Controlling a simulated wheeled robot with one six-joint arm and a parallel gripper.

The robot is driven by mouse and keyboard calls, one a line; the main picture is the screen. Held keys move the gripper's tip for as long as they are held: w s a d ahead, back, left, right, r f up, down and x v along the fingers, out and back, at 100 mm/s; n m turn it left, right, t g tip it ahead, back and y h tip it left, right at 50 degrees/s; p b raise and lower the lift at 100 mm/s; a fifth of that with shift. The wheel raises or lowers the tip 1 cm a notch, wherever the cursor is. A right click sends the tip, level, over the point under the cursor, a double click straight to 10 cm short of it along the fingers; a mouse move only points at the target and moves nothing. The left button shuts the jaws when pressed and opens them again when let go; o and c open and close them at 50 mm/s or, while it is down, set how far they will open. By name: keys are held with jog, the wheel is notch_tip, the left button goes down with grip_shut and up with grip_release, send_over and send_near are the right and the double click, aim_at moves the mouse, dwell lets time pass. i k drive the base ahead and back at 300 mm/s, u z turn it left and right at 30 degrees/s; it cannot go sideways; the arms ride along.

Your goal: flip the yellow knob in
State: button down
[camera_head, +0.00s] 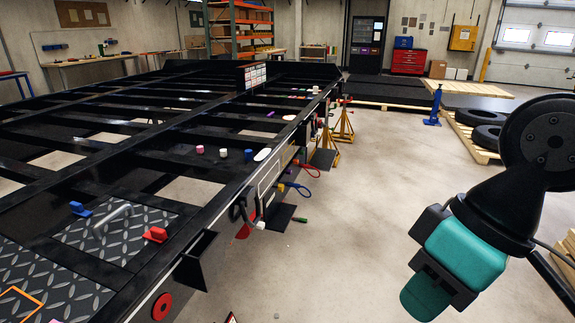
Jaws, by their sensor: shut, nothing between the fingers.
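I cannot make out a yellow knob for certain; small fittings crowd the trailer's right side rail, too small to tell apart at the far end. The black trailer frame (215,215) fills the left and middle. Along its side are a red round knob (162,306), a blue loop handle (298,188) and a red loop handle (311,170). My gripper (425,298), teal and black, hangs at the lower right over the floor. It is shut and empty, well apart from the trailer.
Yellow jack stands (344,122) stand beside the trailer's far end. A blue stand (434,106) and tyres on a pallet (488,137) are at the right. A red and a blue clamp-like piece lie on the tread plate (118,232). The floor between trailer and arm is mostly clear.

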aim_at(279, 188)
jog(key=i, duration=2.4)
jog(key=u, duration=0.05)
